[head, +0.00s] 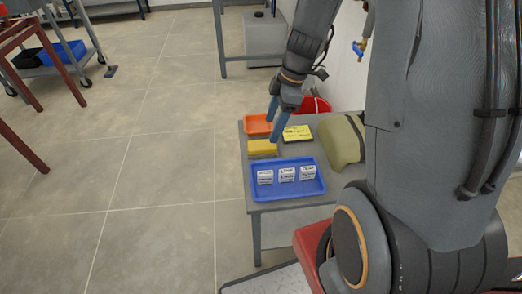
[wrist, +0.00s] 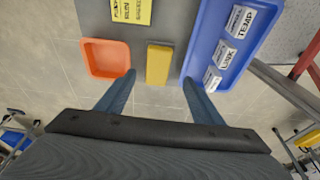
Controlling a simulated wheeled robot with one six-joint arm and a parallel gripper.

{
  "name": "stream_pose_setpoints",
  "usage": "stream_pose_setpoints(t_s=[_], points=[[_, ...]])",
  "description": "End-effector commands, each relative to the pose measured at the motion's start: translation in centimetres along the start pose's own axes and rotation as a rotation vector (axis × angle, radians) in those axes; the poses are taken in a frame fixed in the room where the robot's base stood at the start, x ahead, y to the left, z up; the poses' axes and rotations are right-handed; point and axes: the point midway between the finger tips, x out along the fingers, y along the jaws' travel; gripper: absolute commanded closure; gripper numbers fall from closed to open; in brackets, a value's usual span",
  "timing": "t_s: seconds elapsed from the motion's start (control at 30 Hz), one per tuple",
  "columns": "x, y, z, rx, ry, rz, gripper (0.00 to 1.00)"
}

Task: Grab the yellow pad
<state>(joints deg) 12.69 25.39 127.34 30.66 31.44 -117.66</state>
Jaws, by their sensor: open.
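The yellow pad (head: 262,147) is a small block lying on the grey table, between the orange tray and the blue tray. In the wrist view the yellow pad (wrist: 159,65) lies ahead of the fingertips, roughly midway between them. My gripper (head: 276,118) is above the far left part of the table, over the orange tray side in the head view. In the wrist view its two blue fingers (wrist: 157,82) are spread wide with nothing between them. I see no contact with the pad.
The grey table (head: 247,184) holds an orange tray (head: 257,125), a blue tray (head: 286,192) with three white labelled blocks, a yellow labelled card (head: 297,133) and an olive green rounded object (head: 341,142). A red bucket (head: 314,104) stands behind.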

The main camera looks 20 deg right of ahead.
Motion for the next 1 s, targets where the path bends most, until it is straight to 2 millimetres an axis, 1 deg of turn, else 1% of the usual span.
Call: stream_pose_setpoints(t_s=[0.37, 0.53, 0.63, 0.77, 1.0], points=[[3.6, 0.2, -0.3, -0.013, 0.002, -0.001, 0.39], [6.0, 0.4, -0.9, -0.013, 0.001, -0.003, 0.39], [7.2, 0.4, -0.8, -0.012, 0.001, 0.0, 0.39], [7.8, 0.5, -0.8, -0.013, 0.001, 0.001, 0.39], [7.8, 0.5, -0.8, -0.012, 0.001, 0.002, 0.39]])
